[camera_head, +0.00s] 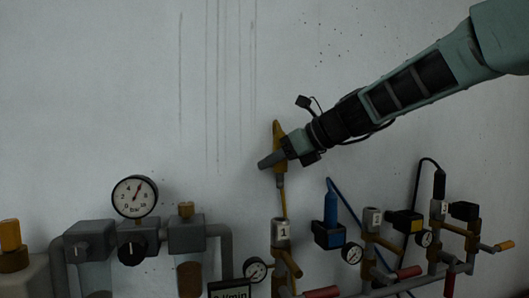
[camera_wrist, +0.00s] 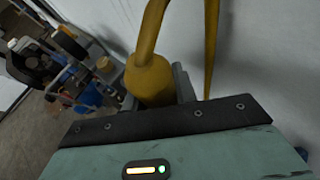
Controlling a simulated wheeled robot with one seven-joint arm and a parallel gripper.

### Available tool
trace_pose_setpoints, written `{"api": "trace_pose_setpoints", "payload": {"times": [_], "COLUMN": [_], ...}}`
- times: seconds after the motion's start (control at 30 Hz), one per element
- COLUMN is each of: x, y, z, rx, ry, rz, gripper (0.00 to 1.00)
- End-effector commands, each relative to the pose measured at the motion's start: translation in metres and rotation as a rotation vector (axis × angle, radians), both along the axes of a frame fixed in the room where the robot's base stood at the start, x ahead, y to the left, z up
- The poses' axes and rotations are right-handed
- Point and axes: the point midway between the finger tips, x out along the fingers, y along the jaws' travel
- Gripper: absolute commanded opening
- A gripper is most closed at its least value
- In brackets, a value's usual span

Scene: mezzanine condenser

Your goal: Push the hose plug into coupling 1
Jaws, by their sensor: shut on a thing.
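My gripper (camera_head: 270,161) is shut on the yellow hose plug, whose thick round body (camera_wrist: 152,82) shows between the fingers in the wrist view. Its yellow hose (camera_head: 277,128) bends above the gripper; a second stretch (camera_wrist: 211,45) runs to the right of the plug in the wrist view. A thin yellow length (camera_head: 283,200) reaches down from the gripper to behind coupling 1's top.
Coupling 2 (camera_head: 371,221) and coupling 3 (camera_head: 438,210) stand to the right. A blue plug (camera_head: 331,208) and a black plug (camera_head: 439,185) stand near them with their hoses. A pressure gauge (camera_head: 135,196) stands at the left. The wall behind is bare.

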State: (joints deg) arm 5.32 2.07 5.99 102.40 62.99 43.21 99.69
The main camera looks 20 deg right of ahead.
Motion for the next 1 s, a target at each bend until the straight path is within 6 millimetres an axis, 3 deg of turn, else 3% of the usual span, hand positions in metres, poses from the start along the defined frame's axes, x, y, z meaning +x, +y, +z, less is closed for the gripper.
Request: {"api": "trace_pose_setpoints", "payload": {"times": [0.4,1.0], "x": [0.000,0.000], "y": [0.001,0.001], "z": [0.002,-0.050], "rx": [0.002,0.001], "ry": [0.000,0.001], "rz": [0.000,0.001], "gripper": [0.03,0.03]}}
